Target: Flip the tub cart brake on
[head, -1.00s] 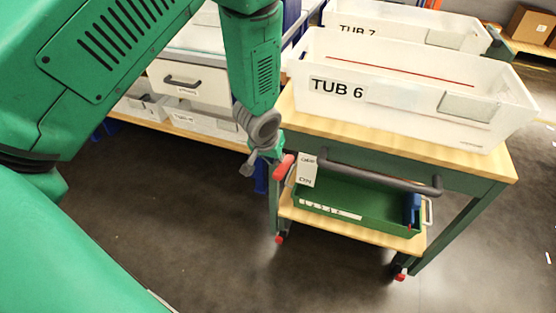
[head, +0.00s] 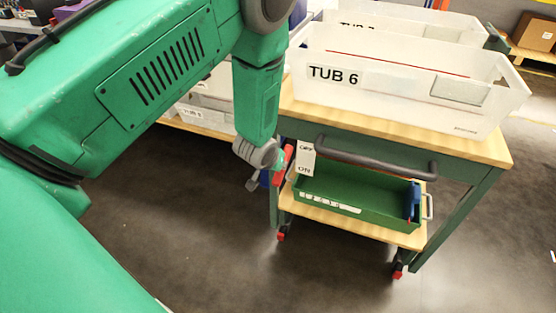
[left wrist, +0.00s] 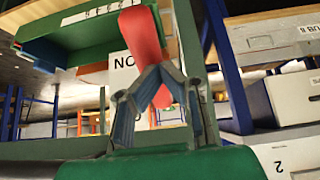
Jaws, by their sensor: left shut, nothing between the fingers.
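The red brake lever (head: 282,168) is at the left front corner of the tub cart (head: 478,205), beside a white card (head: 306,159) marked OFF above and ON below. The lever looks slanted, its lower end toward the left; I cannot tell its exact setting. My left gripper (head: 277,162) is at the lever's left side. In the left wrist view the fingers (left wrist: 150,82) are shut and empty, in front of the red lever (left wrist: 137,38), hiding part of it. The card (left wrist: 122,68) is partly hidden behind. Contact with the lever is unclear. My right gripper is not in view.
The cart's wooden top carries a white tub (head: 400,85) labelled TUB 6, with another tub behind. A dark handle bar (head: 375,157) crosses the front, close to the card. A green bin (head: 350,192) is on the lower shelf.

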